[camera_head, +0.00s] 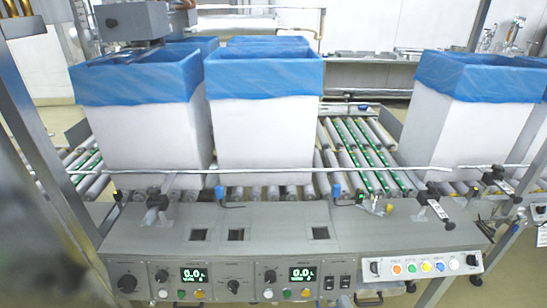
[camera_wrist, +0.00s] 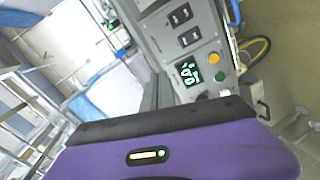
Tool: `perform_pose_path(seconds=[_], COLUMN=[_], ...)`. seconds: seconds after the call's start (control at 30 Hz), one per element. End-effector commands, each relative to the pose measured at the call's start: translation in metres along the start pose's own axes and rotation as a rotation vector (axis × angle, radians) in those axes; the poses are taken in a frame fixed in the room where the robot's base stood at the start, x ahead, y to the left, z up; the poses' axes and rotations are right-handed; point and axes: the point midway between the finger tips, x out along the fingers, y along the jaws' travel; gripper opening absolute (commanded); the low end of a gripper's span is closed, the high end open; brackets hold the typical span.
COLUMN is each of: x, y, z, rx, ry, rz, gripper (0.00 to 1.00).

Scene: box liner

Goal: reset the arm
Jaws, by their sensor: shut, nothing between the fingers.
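My gripper (camera_wrist: 158,76) shows in the wrist view. Its purple body with a black front edge fills the bottom, and its narrow dark fingers sit close together, shut and empty. They point towards the grey control panel (camera_wrist: 190,40) with a lit green display and buttons. No part of the gripper can be made out in the head view.
White boxes with blue liners stand on the roller conveyor, at left (camera_head: 145,125), centre (camera_head: 262,130) and right (camera_head: 460,125). The long control console (camera_head: 270,250) runs in front. A metal post (camera_head: 50,140) rises at left. Open floor shows at right in the wrist view.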

Motion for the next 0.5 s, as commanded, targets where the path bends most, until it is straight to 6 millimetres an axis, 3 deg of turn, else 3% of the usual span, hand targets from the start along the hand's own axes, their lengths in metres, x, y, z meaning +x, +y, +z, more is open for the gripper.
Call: perform_pose_path(seconds=[0.17, 0.27, 0.5], x=[-0.039, -0.073, -0.173], y=[0.027, 0.037, 0.06], z=[-0.011, -0.014, -0.02], rx=[0.273, 0.433, 0.808], ry=[0.054, 0.084, 0.142], rz=[0.073, 0.097, 0.115], gripper=[0.0, 0.0, 0.0])
